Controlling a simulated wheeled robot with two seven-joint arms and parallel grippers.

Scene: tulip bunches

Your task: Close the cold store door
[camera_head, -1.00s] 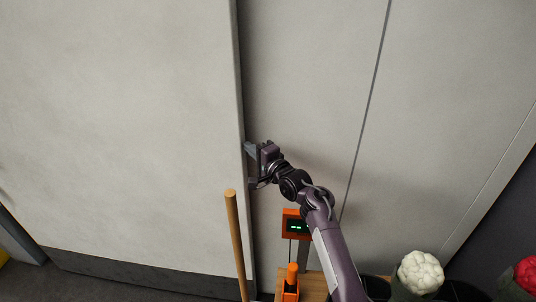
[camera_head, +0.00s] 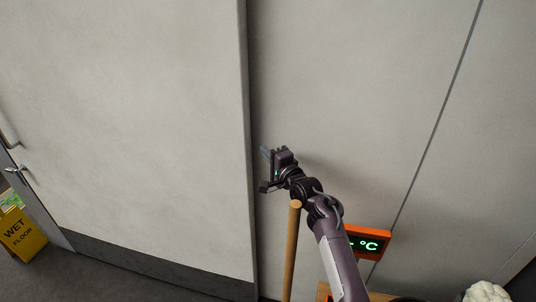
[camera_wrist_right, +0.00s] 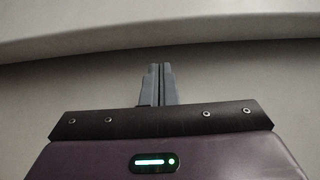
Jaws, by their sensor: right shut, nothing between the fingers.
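The cold store door (camera_head: 130,120) is a large pale panel with a dark band along its bottom, filling the left of the head view. Its upright right edge stands in front of the pale wall panels. My right gripper (camera_head: 265,158) is just right of that edge, with a narrow gap showing between them. Its fingers are shut and empty, also in the wrist view (camera_wrist_right: 160,80), against a plain pale surface. A pale ledge-like band crosses the top of that view. Whether the door's far side is closed cannot be told. My left gripper is out of view.
A wooden pole (camera_head: 291,250) stands upright below my right gripper. An orange temperature display (camera_head: 367,241) is to its right. White flowers (camera_head: 486,292) are at the bottom right. A yellow wet floor sign (camera_head: 22,235) stands at the far left, by a grey door with a handle.

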